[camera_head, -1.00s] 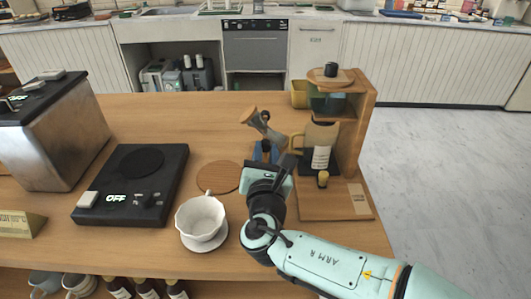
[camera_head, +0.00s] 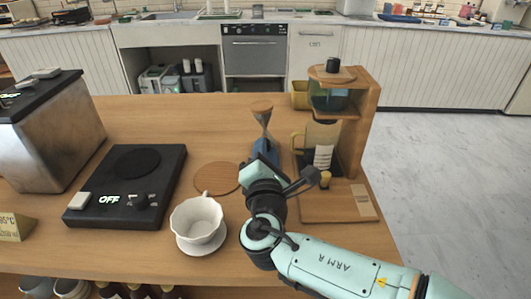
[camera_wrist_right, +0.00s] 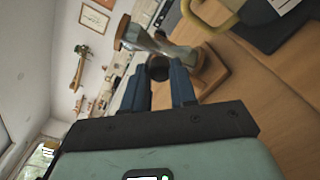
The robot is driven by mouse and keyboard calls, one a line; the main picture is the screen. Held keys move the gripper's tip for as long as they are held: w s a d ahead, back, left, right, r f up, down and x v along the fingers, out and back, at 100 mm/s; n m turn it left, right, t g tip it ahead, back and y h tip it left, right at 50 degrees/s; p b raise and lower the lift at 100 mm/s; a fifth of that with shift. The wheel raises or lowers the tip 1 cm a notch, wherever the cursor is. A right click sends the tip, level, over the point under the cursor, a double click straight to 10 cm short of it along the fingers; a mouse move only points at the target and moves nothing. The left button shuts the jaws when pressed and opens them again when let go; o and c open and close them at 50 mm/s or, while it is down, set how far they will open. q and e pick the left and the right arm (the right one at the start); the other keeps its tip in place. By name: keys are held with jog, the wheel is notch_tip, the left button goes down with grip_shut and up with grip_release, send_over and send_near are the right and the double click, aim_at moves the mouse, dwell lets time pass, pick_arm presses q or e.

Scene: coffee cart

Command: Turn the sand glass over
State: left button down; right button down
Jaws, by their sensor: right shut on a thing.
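The sand glass (camera_head: 265,118) has a wooden end cap and a clear, waisted glass body. In the head view it stands up from my right gripper (camera_head: 264,150), leaning only slightly. Its lower part is hidden behind the gripper. In the right wrist view the sand glass (camera_wrist_right: 168,46) lies across the picture beyond my blue fingers (camera_wrist_right: 160,88), with a wooden cap at each end. The right gripper is shut on it. I cannot tell whether its lower cap touches the counter. My left gripper is not in view.
A wooden coffee stand (camera_head: 362,130) with a carafe (camera_head: 322,150) is close to the right of the gripper. The counter (camera_head: 205,125) behind the coaster is clear.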

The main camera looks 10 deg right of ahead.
jog(key=shift+m, duration=0.9)
jog(key=c, duration=0.9)
grip_release()
jog(key=shift+s, duration=0.1)
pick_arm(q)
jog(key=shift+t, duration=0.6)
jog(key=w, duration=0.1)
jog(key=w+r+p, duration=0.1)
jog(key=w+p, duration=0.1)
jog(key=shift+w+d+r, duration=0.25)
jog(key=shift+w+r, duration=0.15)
pick_arm(e)
jog(key=s+a, duration=0.1)
jog(key=s, duration=0.7)
jog(key=s+a, duration=0.1)
jog(key=s, duration=0.4)
jog(key=shift+a, duration=0.35)
